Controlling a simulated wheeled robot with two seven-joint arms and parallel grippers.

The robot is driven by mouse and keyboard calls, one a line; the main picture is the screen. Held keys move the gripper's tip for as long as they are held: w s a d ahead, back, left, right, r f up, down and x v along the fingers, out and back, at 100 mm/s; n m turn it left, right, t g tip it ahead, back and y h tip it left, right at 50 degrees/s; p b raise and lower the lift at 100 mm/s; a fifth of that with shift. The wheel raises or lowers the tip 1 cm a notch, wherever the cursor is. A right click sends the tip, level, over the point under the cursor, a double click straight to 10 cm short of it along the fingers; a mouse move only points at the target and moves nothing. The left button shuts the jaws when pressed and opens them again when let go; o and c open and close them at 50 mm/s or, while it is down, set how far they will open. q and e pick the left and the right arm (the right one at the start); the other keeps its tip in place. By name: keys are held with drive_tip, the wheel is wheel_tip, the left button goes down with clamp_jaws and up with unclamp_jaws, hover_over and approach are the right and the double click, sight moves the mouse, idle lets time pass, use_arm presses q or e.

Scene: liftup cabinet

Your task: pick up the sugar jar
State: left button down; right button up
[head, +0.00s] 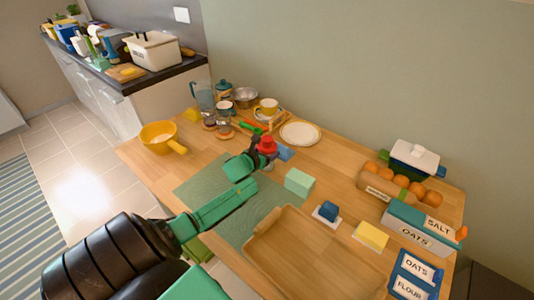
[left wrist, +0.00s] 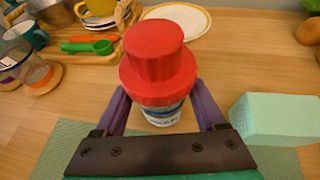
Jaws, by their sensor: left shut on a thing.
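The sugar jar (head: 267,145) has a wide red lid with a raised knob and a white body with a dark, partly hidden label. In the left wrist view the jar (left wrist: 158,62) stands between the two purple fingers of my left gripper (left wrist: 161,103), which is shut on its body below the lid. In the head view my left gripper (head: 259,158) is at the jar near the far edge of the green mat (head: 215,190). I cannot tell whether the jar's base touches the table. My right gripper is not in view.
A mint-green block (head: 299,181) is close to the right of the jar. A wooden tray (head: 262,262) lies nearer me. Labelled boxes (head: 419,229) line the right side.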

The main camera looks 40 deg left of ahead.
use_arm(q)
drive_tip(key=shift+r, duration=0.65)
wheel_tip(320, 180, up, 19)
drive_tip(key=p, duration=0.2)
drive_tip(key=shift+f, duration=0.15)
